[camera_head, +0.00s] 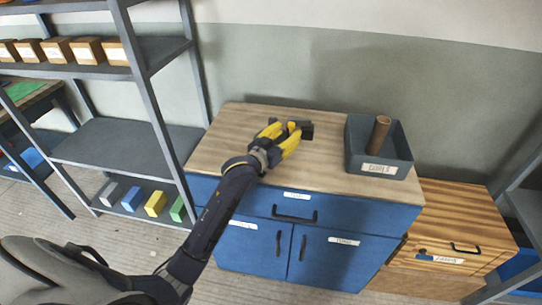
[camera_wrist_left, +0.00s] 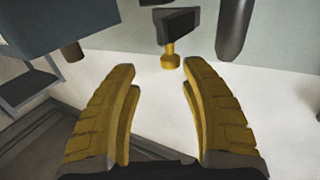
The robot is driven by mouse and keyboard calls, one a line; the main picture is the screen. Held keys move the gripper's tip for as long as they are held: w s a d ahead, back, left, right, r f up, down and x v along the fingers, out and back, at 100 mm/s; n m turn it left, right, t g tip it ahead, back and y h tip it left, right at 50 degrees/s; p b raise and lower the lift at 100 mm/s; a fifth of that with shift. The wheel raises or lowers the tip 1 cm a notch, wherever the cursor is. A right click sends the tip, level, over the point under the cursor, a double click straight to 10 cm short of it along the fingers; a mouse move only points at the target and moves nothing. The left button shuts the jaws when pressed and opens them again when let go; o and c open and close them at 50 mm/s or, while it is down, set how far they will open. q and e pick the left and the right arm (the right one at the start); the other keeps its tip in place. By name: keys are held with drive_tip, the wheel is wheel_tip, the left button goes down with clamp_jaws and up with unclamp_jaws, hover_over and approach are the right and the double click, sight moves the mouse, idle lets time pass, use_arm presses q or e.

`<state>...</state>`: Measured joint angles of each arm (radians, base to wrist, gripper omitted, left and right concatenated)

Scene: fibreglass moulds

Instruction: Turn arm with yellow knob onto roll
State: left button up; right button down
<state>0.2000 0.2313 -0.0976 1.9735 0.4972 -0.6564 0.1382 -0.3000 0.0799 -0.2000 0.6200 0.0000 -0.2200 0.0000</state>
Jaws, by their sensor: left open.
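A dark arm (camera_wrist_left: 178,24) with a yellow knob (camera_wrist_left: 170,53) shows at the top centre of the left wrist view. The knob lies between and just beyond the open, empty fingers of my left gripper (camera_wrist_left: 157,70). In the head view my left gripper (camera_head: 287,134) is over the wooden cabinet top, beside a small dark block-like part (camera_head: 307,130). The yellow knob cannot be told from the yellow fingers there. A brown roll (camera_head: 378,134) stands tilted in a grey bin (camera_head: 396,160). My right gripper is not in view.
The blue cabinet (camera_head: 312,243) has a wooden top (camera_head: 237,124) with free room left of the bin. A grey shelf rack (camera_head: 120,140) stands at the left. A lower wooden cabinet (camera_head: 455,215) is at the right. A dark rounded part (camera_wrist_left: 234,28) hangs beside the arm.

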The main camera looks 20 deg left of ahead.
use_arm(q)
drive_tip(key=s+y, duration=0.1)
drive_tip(key=s, duration=1.1)
drive_tip(key=shift+s+r, duration=0.35)
drive_tip(key=shift+r, duration=0.05)
drive_tip(key=shift+a, duration=0.1)
drive_tip(key=shift+c, duration=0.2)
